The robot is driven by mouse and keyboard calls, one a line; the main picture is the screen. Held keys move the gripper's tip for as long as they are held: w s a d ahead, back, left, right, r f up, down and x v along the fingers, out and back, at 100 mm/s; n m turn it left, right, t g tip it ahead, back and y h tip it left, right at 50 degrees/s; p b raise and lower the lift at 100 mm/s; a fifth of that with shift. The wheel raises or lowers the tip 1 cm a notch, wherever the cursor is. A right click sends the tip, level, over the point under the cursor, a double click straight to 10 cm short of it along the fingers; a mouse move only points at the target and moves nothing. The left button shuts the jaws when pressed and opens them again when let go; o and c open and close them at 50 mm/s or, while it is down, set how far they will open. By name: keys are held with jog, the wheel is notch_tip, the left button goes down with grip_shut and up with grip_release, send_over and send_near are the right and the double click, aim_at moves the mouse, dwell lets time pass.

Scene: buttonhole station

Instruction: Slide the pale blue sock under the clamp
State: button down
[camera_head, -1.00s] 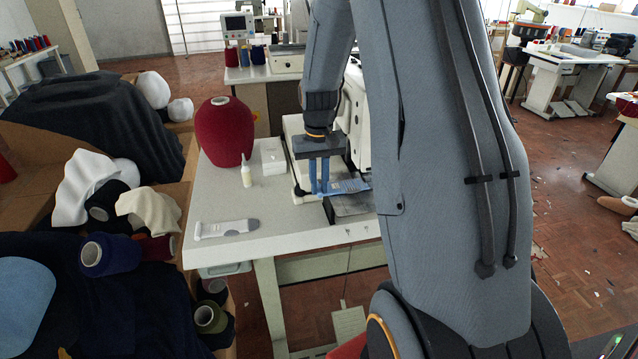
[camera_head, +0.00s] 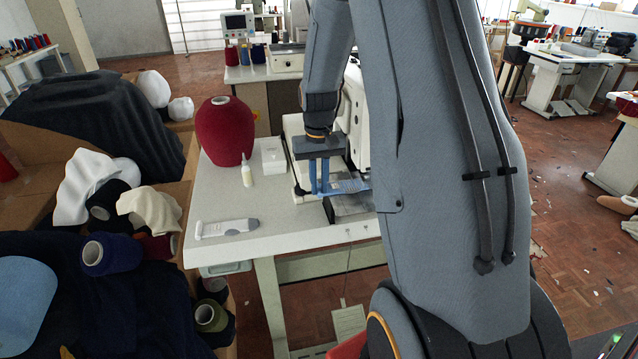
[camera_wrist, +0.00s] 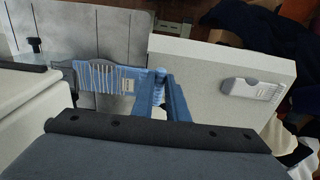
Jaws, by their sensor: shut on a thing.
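The pale blue sock (camera_head: 350,186) lies beside my fingers in the head view, with its far end hidden behind my arm. In the wrist view the sock (camera_wrist: 98,80) stretches left from the fingertips over a grey metal plate (camera_wrist: 105,32), with pale stripes and a small light patch. My gripper (camera_head: 319,191) is shut on the sock's near edge; its blue fingers also show in the wrist view (camera_wrist: 163,88). A dark bar (camera_wrist: 22,66), possibly part of the clamp, is left of the sock. I cannot tell whether the sock is under it.
The white sewing machine (camera_head: 355,112) stands behind my gripper, partly hidden by my arm. The table (camera_head: 280,222) carries a red yarn cone (camera_head: 225,132), a small white bottle (camera_head: 246,172), a white box (camera_head: 273,157) and a grey-white tool (camera_head: 227,228).

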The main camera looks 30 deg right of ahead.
jog(key=c, duration=1.7)
grip_release()
jog(key=shift+o, duration=0.2)
notch_tip(320, 180, up, 8)
jog(key=b, duration=0.2)
jog(key=shift+a, duration=0.15)
jog(key=s+a+f+n+t, duration=0.1)
jog(key=s+a+f+n, duration=0.1)
jog(key=s+a, duration=1.3)
jog(key=s+n, duration=0.1)
jog(key=s, duration=0.2)
jog(key=shift+a+f, duration=0.3)
